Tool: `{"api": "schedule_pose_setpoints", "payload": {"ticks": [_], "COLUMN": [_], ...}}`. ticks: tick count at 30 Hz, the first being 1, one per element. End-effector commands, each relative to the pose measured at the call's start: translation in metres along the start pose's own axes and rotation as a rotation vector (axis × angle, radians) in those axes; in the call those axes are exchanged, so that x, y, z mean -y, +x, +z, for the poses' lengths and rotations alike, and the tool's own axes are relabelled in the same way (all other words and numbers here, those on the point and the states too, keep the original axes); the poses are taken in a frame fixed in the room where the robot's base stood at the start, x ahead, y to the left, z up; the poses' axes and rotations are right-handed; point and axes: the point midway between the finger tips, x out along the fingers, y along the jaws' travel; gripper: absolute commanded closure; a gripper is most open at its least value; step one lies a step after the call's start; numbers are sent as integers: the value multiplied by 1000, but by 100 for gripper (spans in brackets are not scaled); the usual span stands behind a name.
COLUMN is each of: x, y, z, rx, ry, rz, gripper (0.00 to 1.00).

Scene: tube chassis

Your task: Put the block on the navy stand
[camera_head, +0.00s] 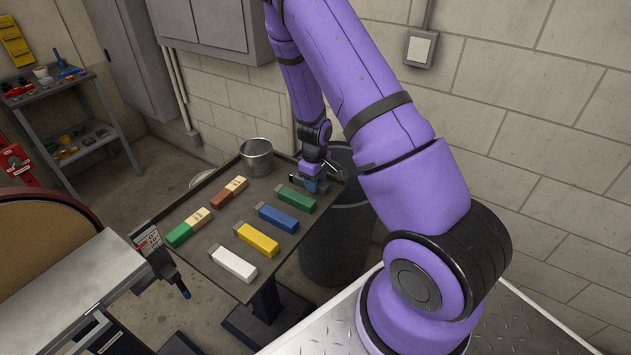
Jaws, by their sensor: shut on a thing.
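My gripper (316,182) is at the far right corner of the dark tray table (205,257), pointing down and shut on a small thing. A small blue shape (318,186) shows at its fingertips, low over or at the table top. It is too small and too covered to tell whether this is the block alone or also a stand under it. A flat blue piece with a grey end (278,218) lies on the table nearer to me, apart from the gripper. I cannot make out a clear navy stand elsewhere.
Green (296,198), yellow (257,239), white (234,262), brown-and-cream (229,191) and green-and-cream (188,227) pieces lie on the table. A metal cup (257,157) stands at its back edge. A grey bin (340,235) is to the right. A workbench surface (60,285) is at left.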

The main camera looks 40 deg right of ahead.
Motion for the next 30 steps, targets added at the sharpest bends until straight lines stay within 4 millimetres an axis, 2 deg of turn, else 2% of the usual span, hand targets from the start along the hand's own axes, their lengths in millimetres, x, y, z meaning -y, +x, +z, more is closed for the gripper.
{"api": "schedule_pose_setpoints", "payload": {"ticks": [3, 4, 6, 7, 16, 19, 23, 30], "x": [0, 0, 0, 0, 0, 0, 0, 0], "y": [2, 2, 2, 2, 0, -7, -27, -76], "z": [0, 0, 0, 0, 0, -1, -2, -1], "rx": [0, 0, 0, 0, 0, -3, -4, -5], "ry": [1, 0, 0, 0, 0, -2, -3, -3], "rz": [0, 1, 1, 0, 0, 0, 2, 2], "gripper": [91, 57, 41, 38, 38, 38, 38, 38]}}
